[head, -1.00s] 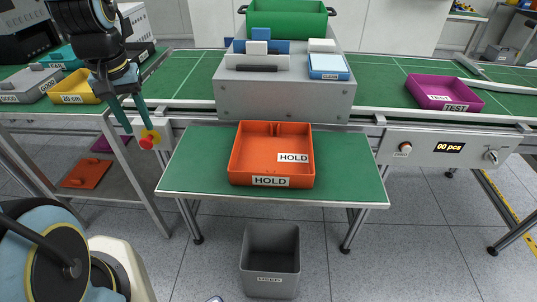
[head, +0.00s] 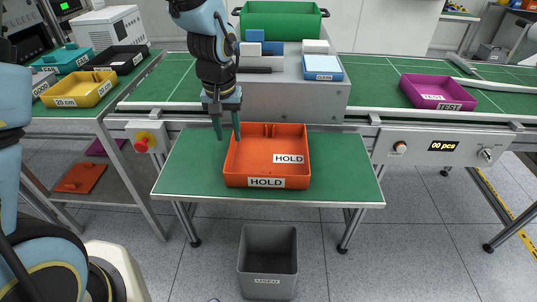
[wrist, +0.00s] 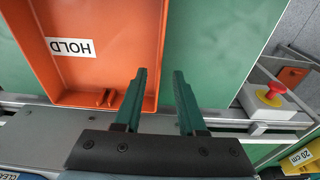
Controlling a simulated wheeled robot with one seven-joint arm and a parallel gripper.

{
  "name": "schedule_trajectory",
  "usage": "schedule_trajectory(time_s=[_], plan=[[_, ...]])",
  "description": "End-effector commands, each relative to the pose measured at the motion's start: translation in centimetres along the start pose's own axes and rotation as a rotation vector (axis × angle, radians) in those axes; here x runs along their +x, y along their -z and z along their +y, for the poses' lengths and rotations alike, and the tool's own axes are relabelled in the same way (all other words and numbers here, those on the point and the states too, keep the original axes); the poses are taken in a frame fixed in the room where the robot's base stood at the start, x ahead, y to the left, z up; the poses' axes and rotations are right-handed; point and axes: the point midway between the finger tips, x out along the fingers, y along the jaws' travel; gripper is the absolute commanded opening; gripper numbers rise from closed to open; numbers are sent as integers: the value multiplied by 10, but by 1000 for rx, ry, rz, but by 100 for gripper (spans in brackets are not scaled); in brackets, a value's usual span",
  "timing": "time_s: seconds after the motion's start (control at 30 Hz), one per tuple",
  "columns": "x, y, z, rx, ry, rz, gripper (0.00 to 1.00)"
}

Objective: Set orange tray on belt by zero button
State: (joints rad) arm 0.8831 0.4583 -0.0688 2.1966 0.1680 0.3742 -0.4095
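The orange tray (head: 268,150), labelled HOLD, lies flat on the small green table (head: 345,185) in front of the belt. It looks empty. My gripper (head: 227,132) hangs open above the tray's back left corner, with its fingers pointing down. In the wrist view the open fingers (wrist: 165,95) are near the tray's side wall (wrist: 158,60), with nothing between them that I can tell is held. The green belt (head: 380,92) runs behind the table. A zero button (head: 399,148) appears as a small round knob on the right front panel; its label is too small to read.
A grey machine with a green bin (head: 282,20) stands across the belt's middle. A purple TEST tray (head: 437,94) sits on the belt at right. A red emergency button (head: 142,144) is at left. A grey bin (head: 267,262) stands on the floor.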

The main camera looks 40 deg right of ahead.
Motion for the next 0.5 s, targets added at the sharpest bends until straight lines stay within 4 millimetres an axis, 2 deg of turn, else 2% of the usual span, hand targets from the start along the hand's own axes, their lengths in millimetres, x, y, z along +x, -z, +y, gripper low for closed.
schedule_trajectory(time_s=[0.3,0.5], plan=[[37,-4,0,0,1,-5,40],[50,-4,1,0,0,-2,40]])
